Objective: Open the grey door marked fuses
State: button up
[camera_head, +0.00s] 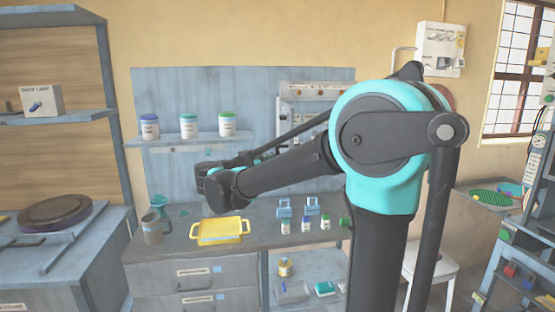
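I cannot make out a door with a readable fuses mark. A pale grey panel (300,90) with small round lights stands at the back of the bench, and my arm covers much of it. A white box (440,45) with printing too small to read hangs on the wall at the upper right. My arm fills the centre and right, its dark links folded out to the left over the bench. I cannot pick out my gripper's fingers, and its end seems hidden behind my arm.
The bench (260,215) holds a yellow tray (220,231), a grey mug (154,228) and several small bottles. Labelled drawers (190,271) are below. A shelf (190,138) bears three jars. A white stool (430,266) stands right of my arm, near a rack (525,245).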

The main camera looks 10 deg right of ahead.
jog(key=shift+o, duration=0.2)
jog(key=v, duration=1.2)
